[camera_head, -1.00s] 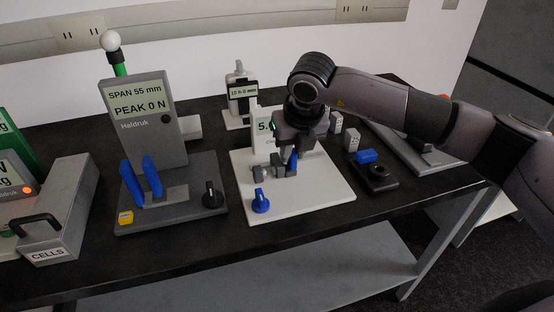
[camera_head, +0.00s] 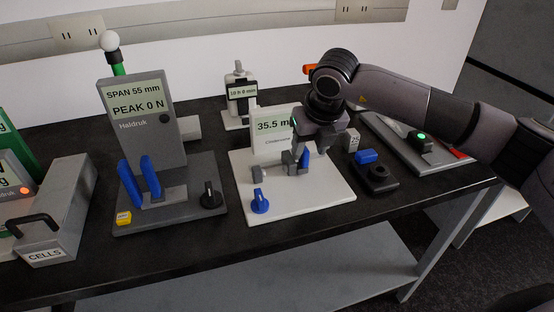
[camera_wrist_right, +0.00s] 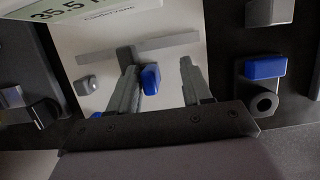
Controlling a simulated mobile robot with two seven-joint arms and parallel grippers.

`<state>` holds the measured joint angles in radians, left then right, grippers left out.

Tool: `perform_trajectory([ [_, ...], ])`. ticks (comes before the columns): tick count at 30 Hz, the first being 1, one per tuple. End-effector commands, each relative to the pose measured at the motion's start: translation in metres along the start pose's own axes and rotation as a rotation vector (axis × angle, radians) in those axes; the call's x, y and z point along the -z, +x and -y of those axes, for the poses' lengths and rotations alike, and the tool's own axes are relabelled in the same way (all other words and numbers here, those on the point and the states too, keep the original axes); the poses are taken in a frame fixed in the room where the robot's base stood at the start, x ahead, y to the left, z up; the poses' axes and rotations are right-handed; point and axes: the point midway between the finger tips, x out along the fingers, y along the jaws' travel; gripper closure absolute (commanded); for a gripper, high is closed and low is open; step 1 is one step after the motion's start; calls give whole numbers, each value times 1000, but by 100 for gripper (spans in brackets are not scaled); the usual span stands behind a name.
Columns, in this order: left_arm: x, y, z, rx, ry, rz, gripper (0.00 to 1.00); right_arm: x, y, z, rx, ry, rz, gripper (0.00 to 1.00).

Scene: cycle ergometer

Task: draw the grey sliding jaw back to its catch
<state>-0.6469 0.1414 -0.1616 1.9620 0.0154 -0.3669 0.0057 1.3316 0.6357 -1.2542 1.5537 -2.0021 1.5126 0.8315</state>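The white gauge base (camera_head: 322,195) carries a display (camera_head: 273,126) reading 35.5 mm. On it, a grey fixed jaw (camera_head: 257,174) stands to the left. The grey sliding jaw (camera_head: 288,164) stands right of it across a clear gap, with a blue tab (camera_head: 303,160) at its right side. My right gripper (camera_head: 307,157) is down over the tab. In the wrist view the blue tab (camera_wrist_right: 150,78) lies between the two parted fingers, close to the left one and clear of the right one; contact cannot be told. My left gripper is out of view.
A blue knob (camera_head: 260,202) sits at the base's front left. To the right are a dark stand with a blue block (camera_head: 367,157) and a small grey weight (camera_head: 351,140). A grey tester (camera_head: 140,118) with blue uprights stands to the left.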

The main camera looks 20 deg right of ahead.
Motion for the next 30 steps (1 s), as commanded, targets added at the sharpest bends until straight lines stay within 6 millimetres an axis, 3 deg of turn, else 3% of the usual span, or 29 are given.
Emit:
perform_trajectory([
  [1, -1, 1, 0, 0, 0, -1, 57, 12, 17, 2, 17, -6, -38, 49],
  [11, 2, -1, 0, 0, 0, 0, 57, 10, 10, 2, 19, -6, -37, 49],
  [30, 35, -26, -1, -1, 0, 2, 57, -17, -67, -2, 9, -8, -25, 49],
])
